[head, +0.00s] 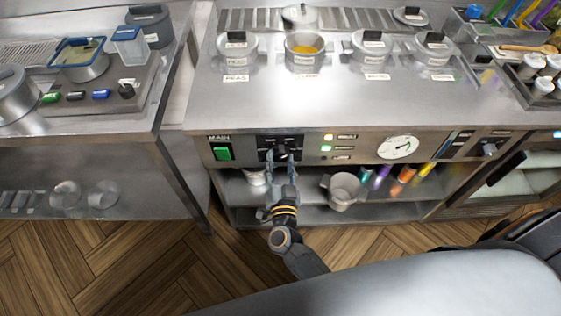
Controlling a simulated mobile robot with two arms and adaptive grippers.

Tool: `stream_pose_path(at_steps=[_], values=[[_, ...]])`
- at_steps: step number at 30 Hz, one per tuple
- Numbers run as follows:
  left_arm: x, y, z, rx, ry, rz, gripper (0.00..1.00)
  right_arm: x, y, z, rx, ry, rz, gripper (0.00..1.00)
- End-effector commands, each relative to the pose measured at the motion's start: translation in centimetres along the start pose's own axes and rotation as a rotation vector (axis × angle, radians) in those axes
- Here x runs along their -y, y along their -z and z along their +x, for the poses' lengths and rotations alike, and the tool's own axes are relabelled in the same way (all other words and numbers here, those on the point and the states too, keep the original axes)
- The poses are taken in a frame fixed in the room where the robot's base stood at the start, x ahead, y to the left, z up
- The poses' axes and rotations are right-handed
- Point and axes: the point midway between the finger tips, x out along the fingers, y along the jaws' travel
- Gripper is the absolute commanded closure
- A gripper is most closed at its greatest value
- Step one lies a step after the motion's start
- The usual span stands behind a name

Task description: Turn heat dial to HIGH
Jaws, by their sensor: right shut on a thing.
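The heat dial (281,149) is a dark knob on a black plate in the front panel of the steel range. My right gripper (282,160) reaches up to it from below and is shut on it. The fingers cover part of the knob, and its setting is too small to read. My left gripper is not in view.
A green MAIN switch (222,153) is left of the dial. Indicator lights (327,138) and a round gauge (398,147) are to the right. Labelled pots (305,49) stand on the counter above. A shelf below holds a metal pot (343,190). Another knob (488,150) sits far right.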

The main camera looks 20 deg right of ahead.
Motion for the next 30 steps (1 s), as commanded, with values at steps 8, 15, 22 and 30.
stream_pose_path(at_steps=[8, 15, 22, 30], values=[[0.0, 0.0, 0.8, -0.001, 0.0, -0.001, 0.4, 0.0, -0.2, 0.0, -0.007, -0.001, 0.263, 0.88], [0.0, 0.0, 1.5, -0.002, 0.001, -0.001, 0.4, 0.0, -0.1, 0.0, -0.013, 0.0, 0.463, 0.88], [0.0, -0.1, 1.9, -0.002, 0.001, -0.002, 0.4, 0.0, -0.1, 0.0, -0.017, 0.0, 0.601, 0.88], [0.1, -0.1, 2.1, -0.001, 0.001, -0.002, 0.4, 0.0, -0.1, 0.0, -0.017, 0.0, 0.68, 0.88]])
